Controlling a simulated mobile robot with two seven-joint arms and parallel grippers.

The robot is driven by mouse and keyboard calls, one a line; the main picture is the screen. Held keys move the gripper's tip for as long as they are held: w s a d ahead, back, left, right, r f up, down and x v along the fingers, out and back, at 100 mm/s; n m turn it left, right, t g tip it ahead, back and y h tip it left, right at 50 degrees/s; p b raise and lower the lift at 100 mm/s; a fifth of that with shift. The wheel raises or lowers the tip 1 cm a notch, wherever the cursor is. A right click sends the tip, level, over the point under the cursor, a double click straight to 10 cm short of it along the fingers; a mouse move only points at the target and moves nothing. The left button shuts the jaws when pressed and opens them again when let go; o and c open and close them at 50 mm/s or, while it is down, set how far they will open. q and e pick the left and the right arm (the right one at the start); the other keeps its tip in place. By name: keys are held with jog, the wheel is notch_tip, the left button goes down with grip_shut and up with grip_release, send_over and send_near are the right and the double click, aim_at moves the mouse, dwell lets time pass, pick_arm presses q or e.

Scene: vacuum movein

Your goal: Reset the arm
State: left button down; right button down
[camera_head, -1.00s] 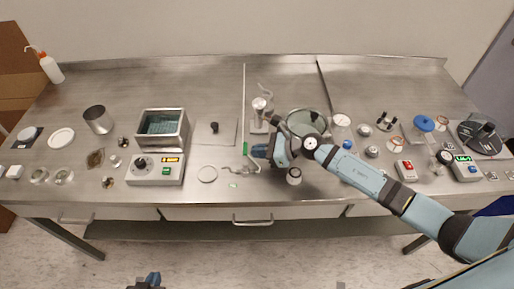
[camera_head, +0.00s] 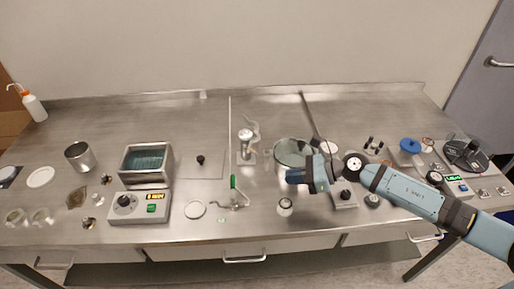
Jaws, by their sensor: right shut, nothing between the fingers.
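My right arm comes in from the right edge and reaches over the steel bench (camera_head: 215,115). Its gripper (camera_head: 292,176) points left above the bench, in front of a round glass vessel (camera_head: 290,150) whose lower part it partly hides. The right gripper is shut with nothing held. My left gripper is not in the picture.
A water bath (camera_head: 143,163) with a lit control box stands at the left. A green-handled valve (camera_head: 234,184) and a small capped jar (camera_head: 285,206) are near the right gripper. Several dials, a blue-lidded item (camera_head: 410,146) and a dark round device (camera_head: 465,154) crowd the right.

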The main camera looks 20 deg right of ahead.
jog(key=s+a+r+m+t+h+p, duration=0.1)
jog(key=s+a+m+t+p, duration=0.2)
jog(key=m, duration=0.7)
jog(key=s+a+m+t+p, duration=0.25)
jog(key=m+t, duration=0.25)
jog(key=m, duration=0.5)
jog(key=s+a+f+m+g+h+p, duration=0.1)
jog(key=s+f+m+h, duration=0.3)
jog(key=m, duration=0.8)
jog(key=s+a+f+m+g+h+p, duration=0.1)
jog(key=s+f+m+h, duration=0.3)
jog(key=s+m, duration=0.5)
jog(key=f+m+g+p, duration=0.1)
jog(key=m, duration=0.3)
jog(key=shift+s+a+f, duration=0.2)
jog(key=shift+s+a, duration=0.05)
jog(key=shift+s, duration=0.05)
